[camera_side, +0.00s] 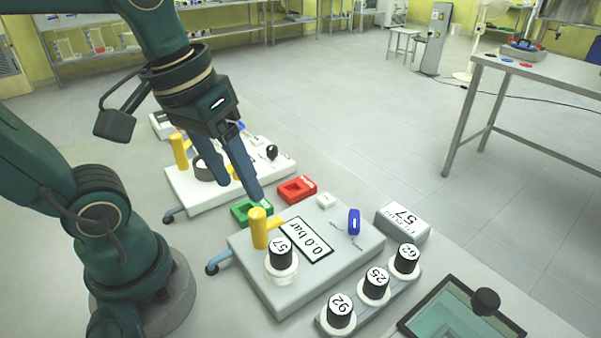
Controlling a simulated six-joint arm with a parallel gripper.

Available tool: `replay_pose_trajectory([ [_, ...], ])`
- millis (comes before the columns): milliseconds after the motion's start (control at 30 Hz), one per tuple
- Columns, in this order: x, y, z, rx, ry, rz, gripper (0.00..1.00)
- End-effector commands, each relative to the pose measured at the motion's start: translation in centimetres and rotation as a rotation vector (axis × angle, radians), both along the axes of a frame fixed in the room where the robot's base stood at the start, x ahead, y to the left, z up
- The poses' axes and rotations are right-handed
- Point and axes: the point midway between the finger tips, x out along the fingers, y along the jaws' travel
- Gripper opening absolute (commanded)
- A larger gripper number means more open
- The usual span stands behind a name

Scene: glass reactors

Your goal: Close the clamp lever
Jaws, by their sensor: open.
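A yellow lever with a thick upright handle (259,228) and a short side arm stands at the left edge of the front grey device (345,267). A similar yellow lever (180,151) stands on the white device (187,200) behind it. I cannot tell from the picture which one is the clamp lever. A black-capped vial marked 57 (281,252) sits in a round holder beside the front lever. My gripper (247,188) is open and empty, pointing down above and behind the front lever, apparently apart from it. Its fingers hide part of the white device.
A vial rack (391,285) with vials marked 92, 25 and 62 stands right of the front device. A box marked 57 (404,222), a dark-framed tray (420,316), and green (240,212) and red (297,189) blocks lie nearby. Open floor extends right.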

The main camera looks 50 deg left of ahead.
Motion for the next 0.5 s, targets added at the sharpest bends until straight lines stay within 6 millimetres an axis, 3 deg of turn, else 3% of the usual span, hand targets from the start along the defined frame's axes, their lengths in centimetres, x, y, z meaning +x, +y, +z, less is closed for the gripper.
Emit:
replay_pose_trajectory([
  [233, 2.3, 0.7, 0.0, -0.115, 0.305, 0.248, 0.64],
  [500, 4.8, 2.4, -2.0, -0.199, 0.541, 0.416, 0.64],
])
